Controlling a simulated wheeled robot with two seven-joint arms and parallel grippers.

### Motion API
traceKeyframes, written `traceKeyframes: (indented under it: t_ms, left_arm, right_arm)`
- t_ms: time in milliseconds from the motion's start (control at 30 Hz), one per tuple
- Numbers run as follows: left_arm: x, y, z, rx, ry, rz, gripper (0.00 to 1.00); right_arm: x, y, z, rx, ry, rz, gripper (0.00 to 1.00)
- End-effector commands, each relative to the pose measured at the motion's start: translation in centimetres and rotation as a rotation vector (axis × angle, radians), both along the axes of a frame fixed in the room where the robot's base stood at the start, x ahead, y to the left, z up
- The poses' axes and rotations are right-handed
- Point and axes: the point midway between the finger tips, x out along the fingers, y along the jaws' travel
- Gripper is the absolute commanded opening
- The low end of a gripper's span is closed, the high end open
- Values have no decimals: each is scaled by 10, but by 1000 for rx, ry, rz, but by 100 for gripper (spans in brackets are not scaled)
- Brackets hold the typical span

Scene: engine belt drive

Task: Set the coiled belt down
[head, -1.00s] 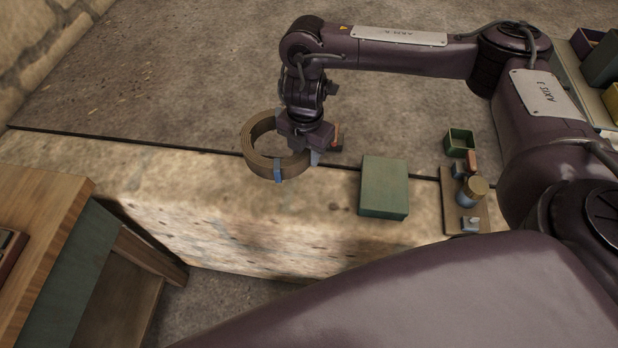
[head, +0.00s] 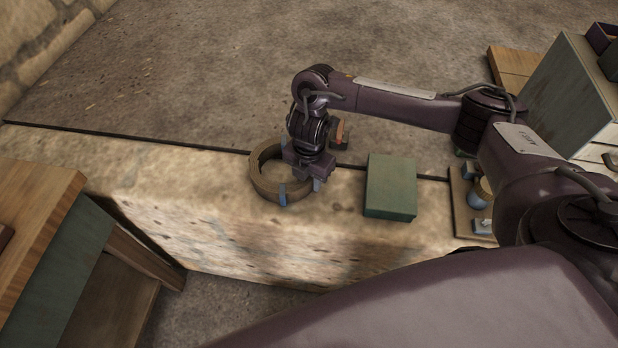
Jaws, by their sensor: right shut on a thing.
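The coiled belt (head: 261,178) is a brown ring with a blue clip at its near side, seen in the head view left of the green box. My right gripper (head: 303,179) is over the coil's right side and shut on it. The coil lies flat at or just above the top of the stone ledge (head: 225,212); I cannot tell whether it touches the stone. The fingertips are partly hidden by the gripper body. My left gripper is not in view.
A green box (head: 391,187) stands on the ledge just right of my right gripper. A board (head: 462,212) with small parts lies farther right, partly behind my arm. A wooden bench (head: 40,215) is at the left. The ledge left of the coil is clear.

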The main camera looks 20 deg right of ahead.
Motion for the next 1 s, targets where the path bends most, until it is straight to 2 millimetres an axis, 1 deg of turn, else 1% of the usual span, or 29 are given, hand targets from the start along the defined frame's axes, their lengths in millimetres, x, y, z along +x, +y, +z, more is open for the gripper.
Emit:
traceKeyframes:
  t_ms: [167, 200, 333, 567, 667, 767, 867, 1000]
  left_arm:
    - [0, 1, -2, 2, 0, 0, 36]
    - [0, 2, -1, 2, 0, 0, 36]
    - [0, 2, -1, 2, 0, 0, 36]
    - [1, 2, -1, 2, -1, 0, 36]
    - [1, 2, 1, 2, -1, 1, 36]
    - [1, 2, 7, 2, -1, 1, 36]
    - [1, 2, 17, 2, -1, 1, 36]
    - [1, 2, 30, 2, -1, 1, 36]
  right_arm:
    - [1, 1, -2, 1, -2, 0, 0]
    - [0, 0, -3, 0, 0, 0, 36]
    - [0, 0, -2, 0, 0, 0, 53]
    - [0, 0, -2, 0, 0, 0, 54]
    - [0, 0, 1, 0, 0, 0, 54]
    - [1, 0, 13, -1, -3, 1, 54]
    - [2, 0, 33, -2, -5, 3, 54]
    - [2, -1, 65, -2, -6, 2, 54]
